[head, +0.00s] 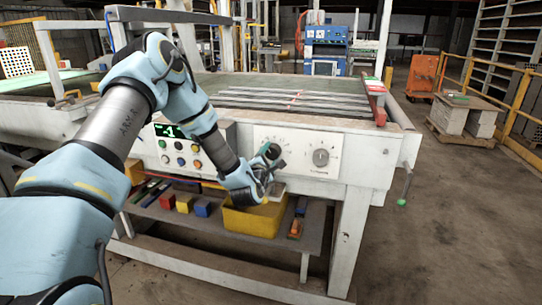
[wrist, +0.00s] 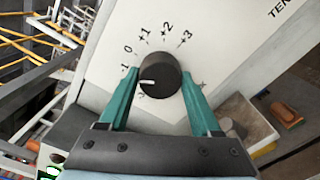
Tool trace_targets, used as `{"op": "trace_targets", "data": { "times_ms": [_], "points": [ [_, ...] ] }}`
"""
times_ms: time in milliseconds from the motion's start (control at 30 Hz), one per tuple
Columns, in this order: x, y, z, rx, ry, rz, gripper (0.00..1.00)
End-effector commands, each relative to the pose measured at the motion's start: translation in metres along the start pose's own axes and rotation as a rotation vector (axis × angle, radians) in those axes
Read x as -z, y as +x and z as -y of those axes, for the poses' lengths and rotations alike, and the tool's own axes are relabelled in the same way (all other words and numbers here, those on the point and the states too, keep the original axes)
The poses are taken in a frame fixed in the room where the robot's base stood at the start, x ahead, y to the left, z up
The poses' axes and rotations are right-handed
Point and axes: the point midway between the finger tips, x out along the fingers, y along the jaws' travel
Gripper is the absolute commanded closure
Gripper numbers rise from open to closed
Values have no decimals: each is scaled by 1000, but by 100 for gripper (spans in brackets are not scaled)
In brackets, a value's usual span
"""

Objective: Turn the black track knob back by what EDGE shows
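The black track knob (wrist: 164,70) sits on a white panel in the wrist view, inside a printed scale with marks from -1 to +3 visible. Its white pointer line points left, toward the low end near -1; the exact mark is partly hidden by a finger. My gripper (wrist: 160,82) has its two teal fingers on either side of the knob, and they look to be touching it. In the head view my gripper (head: 268,168) is at the knob on the machine's front. The EDGE display (head: 165,130) appears to show -1 in green; its label is too small to read.
A second dial (head: 321,157) is right of the knob on the panel. Several coloured buttons (head: 181,147) are under the display. A yellow bin (head: 250,221) stands on the shelf below. A crank handle (head: 404,190) hangs at the right end.

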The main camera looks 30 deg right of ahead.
Motion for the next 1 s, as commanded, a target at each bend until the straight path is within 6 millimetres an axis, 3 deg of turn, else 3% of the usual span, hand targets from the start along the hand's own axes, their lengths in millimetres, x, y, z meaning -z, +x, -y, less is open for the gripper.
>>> {"op": "trace_targets", "data": {
  "times_ms": [67,433,733,1000],
  "points": [
    [0,0,0,1,0,0,48],
    [0,0,0,1,0,0,90],
    [1,0,2,1,45,1,91],
    [2,0,4,0,208,1,91]
  ]
}}
